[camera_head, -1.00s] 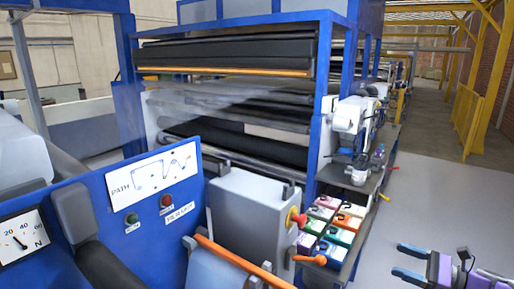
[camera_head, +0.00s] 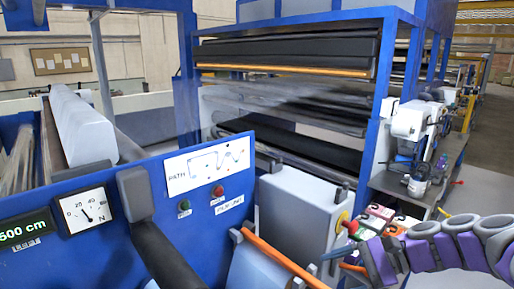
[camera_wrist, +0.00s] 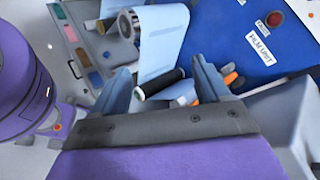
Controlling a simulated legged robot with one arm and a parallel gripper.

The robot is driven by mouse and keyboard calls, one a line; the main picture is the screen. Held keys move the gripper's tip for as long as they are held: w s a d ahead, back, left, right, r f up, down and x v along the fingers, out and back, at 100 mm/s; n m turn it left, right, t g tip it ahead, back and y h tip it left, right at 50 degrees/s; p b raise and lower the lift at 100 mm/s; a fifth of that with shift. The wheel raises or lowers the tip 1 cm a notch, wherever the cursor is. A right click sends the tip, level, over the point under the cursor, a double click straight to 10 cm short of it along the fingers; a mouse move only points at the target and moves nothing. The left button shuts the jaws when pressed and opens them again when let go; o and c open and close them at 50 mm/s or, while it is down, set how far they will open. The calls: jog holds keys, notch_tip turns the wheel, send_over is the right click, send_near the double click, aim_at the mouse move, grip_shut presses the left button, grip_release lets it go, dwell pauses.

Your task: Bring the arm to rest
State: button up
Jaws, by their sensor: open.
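My arm, with purple and grey links, comes in from the right edge of the head view. My gripper (camera_head: 338,258) is at its left end, low in the picture, beside the orange bar (camera_head: 290,262) and in front of the grey box of the machine. In the wrist view my gripper (camera_wrist: 162,78) has its two blue-grey fingers spread apart. Nothing is held between them. A black roller (camera_wrist: 163,85) and a light blue film sheet (camera_wrist: 163,40) show beyond the fingers, apart from them as far as I can tell.
The blue film machine panel (camera_head: 130,225) with dial and buttons fills the left. A grey box (camera_head: 300,205) with a red knob stands near my gripper. Coloured cartons (camera_head: 380,211) lie partly behind my arm. Open floor (camera_head: 490,150) is at the far right.

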jog(key=s+a+f+n+g+h, duration=0.4)
jog(key=s+a+n+h, duration=0.25)
jog(key=s+a, duration=0.55)
jog(key=s+d+f+n+h, duration=0.2)
jog(key=s+d+f+h, duration=0.1)
jog(key=s, duration=0.4)
jog(key=s+d+f+n+t+h+b, duration=0.1)
jog(key=s+d+f+n+h, duration=0.2)
jog(key=s, duration=0.4)
jog(key=shift+s+d+f, duration=0.3)
jog(key=shift+s+d, duration=0.05)
jog(key=shift+d, duration=0.55)
jog(key=shift+n+h, duration=0.25)
